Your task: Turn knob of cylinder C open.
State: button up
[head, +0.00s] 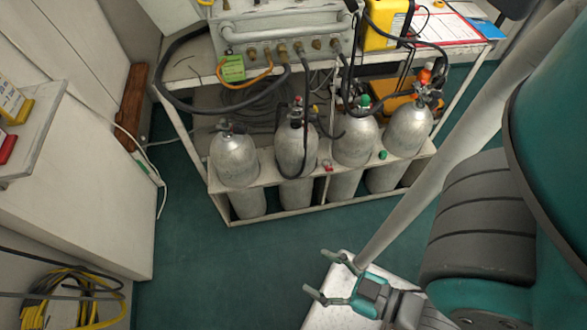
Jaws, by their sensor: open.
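Several grey gas cylinders stand upright in a white rack under the panel. No letters on them are readable, so I cannot tell for certain which is cylinder C. The third cylinder from the left (355,141) has a green knob (364,101) on its valve. The rightmost cylinder (408,131) has an orange-red knob (426,75). The second cylinder (296,150) has a small red part at its valve. The leftmost cylinder (235,160) has a dark valve. My gripper (316,270) is open and empty, in front of the rack and apart from it, its fingers pointing left.
A gauge panel (285,27) with black hoses sits on the bench above the cylinders. The white rack rail (262,178) runs across their fronts. A cabinet (70,170) stands at left, with coiled yellow cable below. Green floor (200,260) is clear between.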

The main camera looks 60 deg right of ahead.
aim_at(313, 116)
jog(key=l+z, duration=0.35)
jog(key=l, duration=0.35)
jog(key=l+z, duration=0.3)
jog(key=l, duration=0.4)
jog(key=k+l+u, duration=0.2)
jog(key=l, duration=0.15)
